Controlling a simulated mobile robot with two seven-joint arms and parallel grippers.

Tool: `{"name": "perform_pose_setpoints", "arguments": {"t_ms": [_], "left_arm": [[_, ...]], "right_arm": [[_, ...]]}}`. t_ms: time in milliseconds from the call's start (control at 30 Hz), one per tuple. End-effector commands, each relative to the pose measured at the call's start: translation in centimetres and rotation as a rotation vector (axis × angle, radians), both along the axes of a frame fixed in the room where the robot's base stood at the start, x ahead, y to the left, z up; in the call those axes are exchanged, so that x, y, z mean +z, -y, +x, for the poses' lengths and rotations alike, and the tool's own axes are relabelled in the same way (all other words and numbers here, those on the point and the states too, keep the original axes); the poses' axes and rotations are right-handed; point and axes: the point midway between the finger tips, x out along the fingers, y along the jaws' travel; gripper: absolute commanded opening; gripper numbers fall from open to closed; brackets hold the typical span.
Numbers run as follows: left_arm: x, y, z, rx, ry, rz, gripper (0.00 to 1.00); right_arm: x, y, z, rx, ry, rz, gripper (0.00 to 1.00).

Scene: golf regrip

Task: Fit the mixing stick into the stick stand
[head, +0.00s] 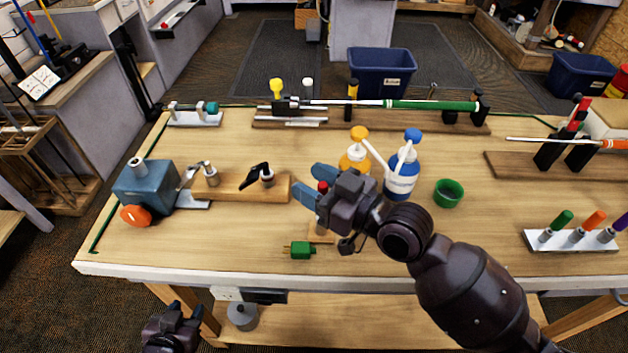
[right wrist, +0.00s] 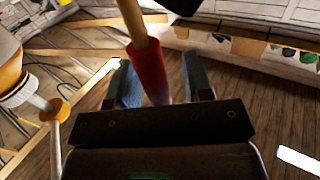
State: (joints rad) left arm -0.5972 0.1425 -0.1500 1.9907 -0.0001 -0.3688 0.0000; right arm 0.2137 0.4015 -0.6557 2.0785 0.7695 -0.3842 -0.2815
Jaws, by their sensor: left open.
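The mixing stick, a wooden rod with a red end (right wrist: 148,72), stands between the fingers of my right gripper (right wrist: 163,88) in the right wrist view. A gap shows beside it, so the fingers look open around it. In the head view, its red end (head: 323,186) shows by my right gripper (head: 315,185), which hides much of it. A small light wooden piece (head: 321,239) shows under the gripper; I cannot tell whether it is the stick stand. My left gripper (head: 170,328) is open and low, in front of the table.
A yellow pump bottle (head: 354,160) and a blue-white bottle (head: 401,175) stand close behind my right gripper. A green cup (head: 449,193) is right of them. A green block (head: 301,250) lies near the front edge. A vise (head: 147,187) is at left.

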Motion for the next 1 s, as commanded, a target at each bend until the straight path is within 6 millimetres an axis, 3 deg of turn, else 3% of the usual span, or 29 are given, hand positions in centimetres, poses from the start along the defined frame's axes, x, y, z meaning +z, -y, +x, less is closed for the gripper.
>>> {"name": "perform_pose_setpoints", "arguments": {"t_ms": [433, 1000], "left_arm": [[-0.2, 0.0, 0.0, 0.000, -0.001, 0.000, 0.43], [-1.7, -0.1, -0.8, 0.003, -0.021, 0.000, 0.43]], "right_arm": [[-0.1, 0.9, -0.6, -0.001, 0.001, -0.001, 0.47], [-0.2, 7.7, -5.0, -0.001, -0.001, -0.003, 0.47]]}}
